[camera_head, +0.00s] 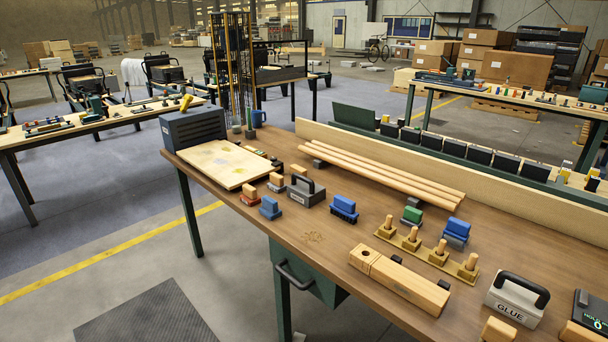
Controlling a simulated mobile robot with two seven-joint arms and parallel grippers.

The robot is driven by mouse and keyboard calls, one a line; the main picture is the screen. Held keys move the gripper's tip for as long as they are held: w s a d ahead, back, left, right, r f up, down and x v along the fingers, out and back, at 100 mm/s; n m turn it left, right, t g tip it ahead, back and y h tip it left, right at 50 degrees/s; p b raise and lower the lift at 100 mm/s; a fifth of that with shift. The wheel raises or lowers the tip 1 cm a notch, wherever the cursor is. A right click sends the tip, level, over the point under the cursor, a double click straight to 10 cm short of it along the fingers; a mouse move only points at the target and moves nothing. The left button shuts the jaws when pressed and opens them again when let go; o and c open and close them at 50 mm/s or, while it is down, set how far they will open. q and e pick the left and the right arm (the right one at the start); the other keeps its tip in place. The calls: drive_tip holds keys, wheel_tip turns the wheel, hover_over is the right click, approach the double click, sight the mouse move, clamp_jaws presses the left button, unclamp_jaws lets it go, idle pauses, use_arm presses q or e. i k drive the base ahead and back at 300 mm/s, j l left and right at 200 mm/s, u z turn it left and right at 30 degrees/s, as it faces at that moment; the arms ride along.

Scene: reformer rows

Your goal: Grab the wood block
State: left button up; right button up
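A long pale wood block (405,284) lies on the brown workbench (345,238) at the front right, with a round hole near its left end. Smaller wooden blocks also show: one at the bench's front edge (498,329), cut off by the bottom of the picture, and one by the left part of the bench (249,191). I cannot tell from the picture which one the name means. Neither of my grippers is in view.
A row of wooden pegs on a base (428,250) stands just behind the long block. A white GLUE box (515,300) is to its right. Blue and green-topped pieces, wooden rods (385,175) and a light board (224,164) lie farther back. The bench front centre is clear.

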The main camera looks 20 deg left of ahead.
sight(294, 168)
drive_tip(key=i+j+z, duration=0.1)
drive_tip(key=z, duration=0.35)
drive_tip(key=j+z, duration=0.4)
drive_tip(key=i+j+z, duration=0.2)
drive_tip(key=j, duration=0.2)
drive_tip(key=j+z, duration=0.2)
drive_tip(key=j, duration=0.2)
drive_tip(key=j+z, duration=0.1)
drive_tip(key=j, duration=1.15)
drive_tip(key=k+j+z, duration=0.1)
drive_tip(key=j, duration=1.1)
